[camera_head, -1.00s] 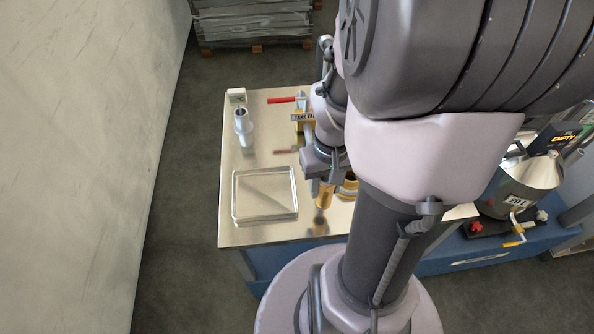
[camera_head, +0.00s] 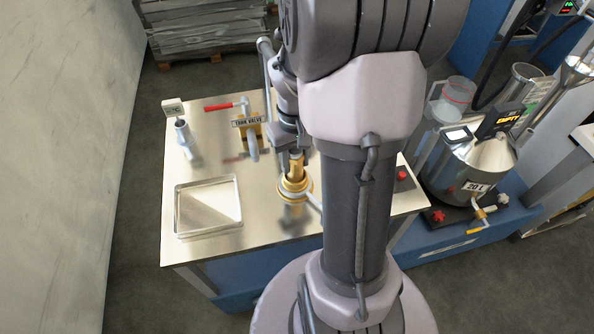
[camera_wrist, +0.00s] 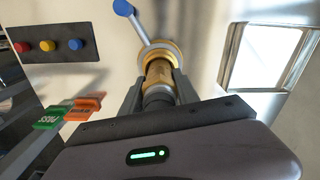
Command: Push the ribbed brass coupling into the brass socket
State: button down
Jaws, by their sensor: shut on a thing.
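The ribbed brass coupling (camera_head: 297,165) is held upright in my gripper (camera_head: 290,155), on the right part of the steel table. In the wrist view my gripper (camera_wrist: 158,90) is shut on the coupling (camera_wrist: 160,72), one finger on each side. The brass socket (camera_head: 296,188) is a round gold collar directly below the coupling; it also shows in the wrist view (camera_wrist: 174,50). The coupling's far end lies within the socket's ring, in line with it. How deep it sits is hidden. A lever with a blue knob (camera_wrist: 122,8) sticks out from the socket.
An empty metal tray (camera_head: 178,212) lies left of the socket. Behind are the tank valve (camera_head: 250,128) with a red handle and a grey fitting (camera_head: 185,138). In the wrist view a button panel (camera_wrist: 50,45) and green and orange tags (camera_wrist: 72,110) are at left.

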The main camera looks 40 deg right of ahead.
jog(key=shift+f+b, duration=0.3)
jog(key=shift+f, duration=1)
jog(key=c, duration=0.9)
grip_release()
